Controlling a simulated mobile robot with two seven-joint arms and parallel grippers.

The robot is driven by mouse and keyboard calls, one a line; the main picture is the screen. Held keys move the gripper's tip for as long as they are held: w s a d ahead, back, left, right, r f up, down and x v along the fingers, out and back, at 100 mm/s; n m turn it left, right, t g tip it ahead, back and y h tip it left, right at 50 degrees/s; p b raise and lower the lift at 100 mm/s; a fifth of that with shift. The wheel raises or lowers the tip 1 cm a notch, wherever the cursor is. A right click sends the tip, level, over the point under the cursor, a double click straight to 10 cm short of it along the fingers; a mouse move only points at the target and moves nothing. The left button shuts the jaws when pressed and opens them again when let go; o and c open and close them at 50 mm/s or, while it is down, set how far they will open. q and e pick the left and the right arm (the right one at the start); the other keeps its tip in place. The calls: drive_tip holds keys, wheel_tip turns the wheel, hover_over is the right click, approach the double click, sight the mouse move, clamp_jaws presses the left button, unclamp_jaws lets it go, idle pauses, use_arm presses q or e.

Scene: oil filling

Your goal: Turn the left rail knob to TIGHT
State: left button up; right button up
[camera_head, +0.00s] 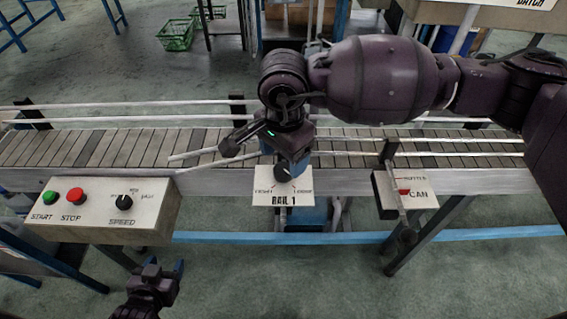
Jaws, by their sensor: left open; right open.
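The left rail knob (282,174) is a dark knob on a white panel marked RAIL 1 (265,198), on the conveyor's front side. Small words stand left and right of the knob, too small to read surely. My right gripper (288,163) reaches in from the right and points down right at the knob, partly covering it. It is open; whether its fingers touch the knob cannot be told. The knob's pointer direction is unclear. My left gripper (166,270) is open and empty, low at the bottom left, away from the panel.
The conveyor (70,150) with white guide rails runs across the view. A control box (90,220) with START, STOP and a SPEED knob stands at the left front. A CAN panel (420,196) with a lever is at the right. Green baskets (176,34) lie behind.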

sight(283, 169)
wheel_tip(283, 169, down, 3)
drive_tip(key=shift+f, duration=0.35)
